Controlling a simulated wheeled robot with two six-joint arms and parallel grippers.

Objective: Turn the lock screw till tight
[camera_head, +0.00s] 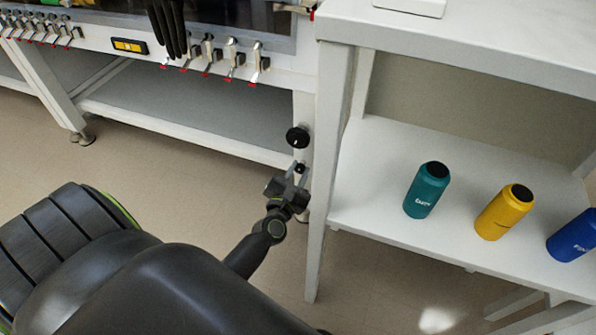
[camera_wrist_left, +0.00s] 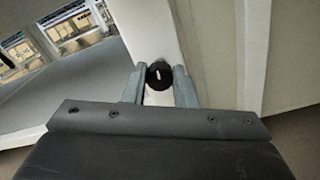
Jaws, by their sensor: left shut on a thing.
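The lock screw, a small black knob (camera_head: 300,168), sits on the white post below a larger round black knob (camera_head: 297,137) with a pale mark. My left gripper (camera_head: 297,172) is at the small knob, with its fingers on either side of it. In the left wrist view a round black knob face (camera_wrist_left: 158,75) with a short white mark, nearly upright, shows between the two grey fingertips (camera_wrist_left: 159,83). The left gripper is shut on it. The knob's shaft is hidden. My right gripper is not in view.
A white shelf unit (camera_head: 375,190) stands close to the right of the post, holding teal (camera_head: 426,190), yellow (camera_head: 504,212) and blue (camera_head: 574,236) bottles. The glovebox bench (camera_head: 190,100) with several red-tipped clamps and a black glove (camera_head: 168,25) is at the upper left.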

